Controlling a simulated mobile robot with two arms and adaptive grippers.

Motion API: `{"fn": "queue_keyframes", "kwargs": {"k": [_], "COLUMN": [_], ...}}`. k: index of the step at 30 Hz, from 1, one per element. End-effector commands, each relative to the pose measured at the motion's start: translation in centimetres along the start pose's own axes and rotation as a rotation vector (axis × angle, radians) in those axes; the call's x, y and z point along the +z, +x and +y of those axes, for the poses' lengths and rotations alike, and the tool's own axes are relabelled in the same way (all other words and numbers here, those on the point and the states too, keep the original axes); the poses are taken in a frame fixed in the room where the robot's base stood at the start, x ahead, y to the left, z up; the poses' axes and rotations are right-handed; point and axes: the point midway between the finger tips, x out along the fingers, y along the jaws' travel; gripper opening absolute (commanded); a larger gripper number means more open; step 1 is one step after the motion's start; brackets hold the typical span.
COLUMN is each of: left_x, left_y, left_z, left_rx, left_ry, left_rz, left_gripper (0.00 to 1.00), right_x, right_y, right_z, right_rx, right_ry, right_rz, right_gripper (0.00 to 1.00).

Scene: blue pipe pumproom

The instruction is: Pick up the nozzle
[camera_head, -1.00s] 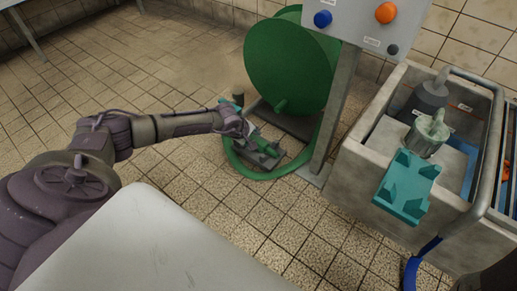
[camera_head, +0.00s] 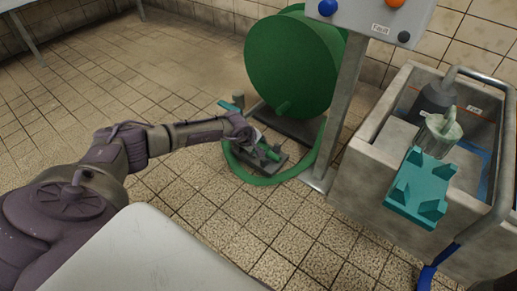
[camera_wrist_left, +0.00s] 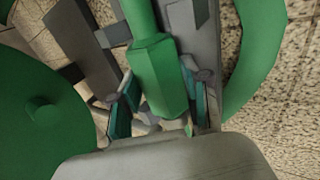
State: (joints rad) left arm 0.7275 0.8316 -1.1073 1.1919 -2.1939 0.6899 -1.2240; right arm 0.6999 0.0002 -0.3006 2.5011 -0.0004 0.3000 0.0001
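The nozzle (camera_wrist_left: 160,75) is a green, faceted piece at the end of a green tube, in the middle of the left wrist view. My left gripper (camera_wrist_left: 160,100) has its two teal-padded fingers one on each side of it. Whether the pads press on it or leave a thin gap is not clear. In the head view the left gripper (camera_head: 254,139) is low at the grey floor stand by the reel, and the green nozzle (camera_head: 268,152) partly shows beside it. The gripper hides part of the nozzle. My right gripper is not in view.
A green hose (camera_head: 270,181) curves around the floor stand below the large green reel (camera_head: 290,65). A grey post (camera_head: 338,120) with a button panel stands to the right. A stone basin (camera_head: 360,190) carries a teal bracket (camera_head: 418,185). The tiled floor in front is free.

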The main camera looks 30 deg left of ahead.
Motion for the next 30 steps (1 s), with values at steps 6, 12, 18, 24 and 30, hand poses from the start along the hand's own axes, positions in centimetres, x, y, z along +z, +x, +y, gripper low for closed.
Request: {"fn": "queue_keyframes", "kwargs": {"k": [6,12,18,24,30], "left_x": [0.0,0.0,0.0,-0.1,3.0], "left_y": [0.0,0.0,-0.7,-3.1,-5.6], "left_z": [0.0,0.0,0.4,1.9,3.6], "left_rx": [-0.001,0.001,0.001,0.002,0.002], "left_ry": [0.0,-0.001,-0.001,-0.001,0.003], "left_rz": [0.0,0.0,0.0,0.0,-0.006], "left_gripper": [0.05,0.01,0.01,0.01,0.01], "right_x": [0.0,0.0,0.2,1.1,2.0], "right_y": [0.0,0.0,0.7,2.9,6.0], "right_z": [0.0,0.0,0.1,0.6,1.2], "right_rx": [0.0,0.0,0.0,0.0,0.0], "right_ry": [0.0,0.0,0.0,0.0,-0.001], "right_rz": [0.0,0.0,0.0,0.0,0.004], "right_gripper": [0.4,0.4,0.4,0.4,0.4]}}
